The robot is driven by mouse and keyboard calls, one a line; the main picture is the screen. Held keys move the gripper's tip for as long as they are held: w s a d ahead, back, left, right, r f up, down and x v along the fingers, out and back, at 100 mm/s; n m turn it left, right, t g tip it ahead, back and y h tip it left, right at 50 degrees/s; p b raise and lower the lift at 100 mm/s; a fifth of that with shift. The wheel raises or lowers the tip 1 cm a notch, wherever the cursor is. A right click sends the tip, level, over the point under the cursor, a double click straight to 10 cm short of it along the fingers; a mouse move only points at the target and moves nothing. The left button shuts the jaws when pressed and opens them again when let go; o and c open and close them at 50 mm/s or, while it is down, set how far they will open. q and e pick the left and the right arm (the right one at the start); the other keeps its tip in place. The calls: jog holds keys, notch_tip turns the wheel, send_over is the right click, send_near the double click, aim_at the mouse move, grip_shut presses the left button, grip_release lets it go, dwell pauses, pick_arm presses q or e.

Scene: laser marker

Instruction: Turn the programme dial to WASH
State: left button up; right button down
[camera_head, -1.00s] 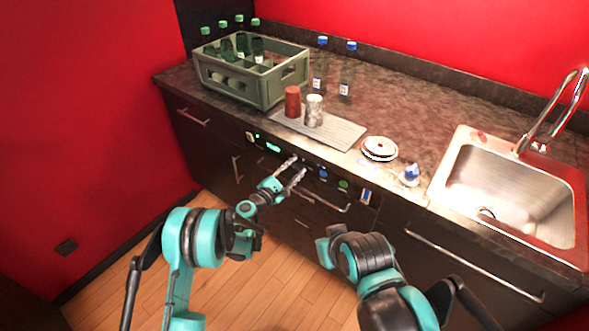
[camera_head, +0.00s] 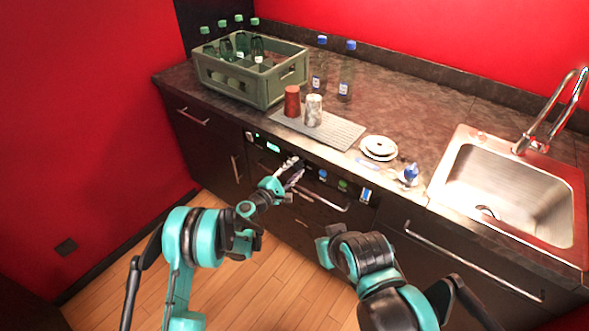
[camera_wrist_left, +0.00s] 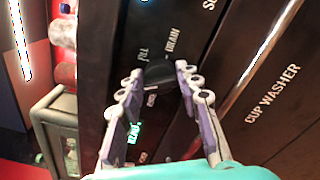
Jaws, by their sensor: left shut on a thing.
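The programme dial (camera_wrist_left: 160,78) is a dark round knob on the black control panel. It shows in the left wrist view between the fingertips of my left gripper (camera_wrist_left: 158,80), which is shut on it. Printed words near it include DRAIN; other labels are partly hidden and the dial's pointer cannot be made out. In the head view my left gripper (camera_head: 292,168) reaches the panel (camera_head: 262,142) under the counter edge and covers the dial. A green lit display (camera_head: 273,147) is left of the gripper. My right arm is at the lower right; its fingertips are not clearly seen.
Blue (camera_head: 322,175) and green (camera_head: 342,184) buttons are right of the gripper on the panel. A handle bar (camera_head: 325,203) runs below. On the counter stand a bottle crate (camera_head: 245,92), two cups on a drain mat (camera_head: 340,132), stacked saucers (camera_head: 379,147) and a sink (camera_head: 510,190).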

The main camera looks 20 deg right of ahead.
pick_arm(q)
jog(key=o, duration=1.2)
jog(key=shift+c, duration=0.2)
jog(key=shift+a, duration=0.1)
jog(key=v, duration=0.7)
jog(key=shift+s, duration=0.2)
jog(key=shift+a, duration=0.1)
